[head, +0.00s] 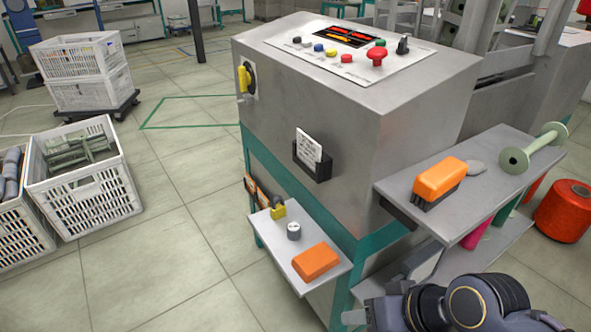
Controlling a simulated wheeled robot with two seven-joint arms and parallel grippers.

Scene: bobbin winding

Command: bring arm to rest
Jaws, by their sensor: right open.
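My right arm comes in at the bottom right, and its right gripper (360,308) is low in front of the grey machine (308,110). The gripper is open, partly cut off by the bottom edge, and I see nothing between its fingers. It is below the right metal shelf (408,198) and to the right of the small lower shelf (293,263). My left gripper is not in view.
An orange brush (440,179) and a pale green bobbin (532,149) lie on the right shelf. An orange block (316,262) and a small knob-like piece (293,231) are on the lower shelf. White crates (95,205) stand at left on open tiled floor.

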